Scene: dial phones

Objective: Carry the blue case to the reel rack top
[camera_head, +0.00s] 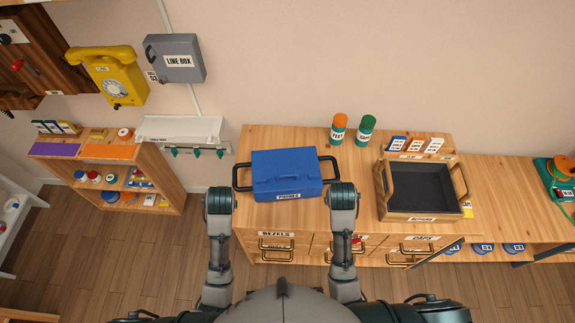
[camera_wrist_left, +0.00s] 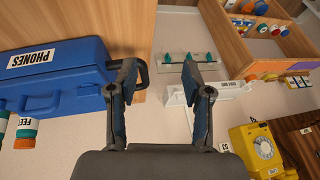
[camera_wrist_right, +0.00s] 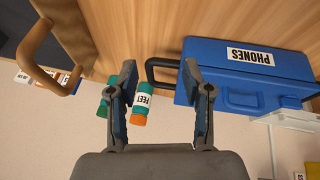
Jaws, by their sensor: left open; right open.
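The blue case (camera_head: 286,174), labelled PHONES, lies on the wooden cabinet top (camera_head: 262,139), with a black handle at each end. My left gripper (camera_head: 219,201) is open at its left end; in the left wrist view the left handle (camera_wrist_left: 142,74) appears between the open fingers (camera_wrist_left: 158,78). My right gripper (camera_head: 342,196) is open at its right end; in the right wrist view the right handle (camera_wrist_right: 152,72) shows between the fingers (camera_wrist_right: 160,76). Neither gripper is shut on a handle. A low wooden rack (camera_head: 517,177) with blue reels under its top stands at the right.
A wooden tray (camera_head: 386,194) with handles sits right of the case. Orange-capped (camera_head: 338,130) and green-capped (camera_head: 365,130) bottles stand behind. A small shelf (camera_head: 170,180) is at the left. A green-and-orange device (camera_head: 560,171) stands on the rack's right end; its left part looks clear.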

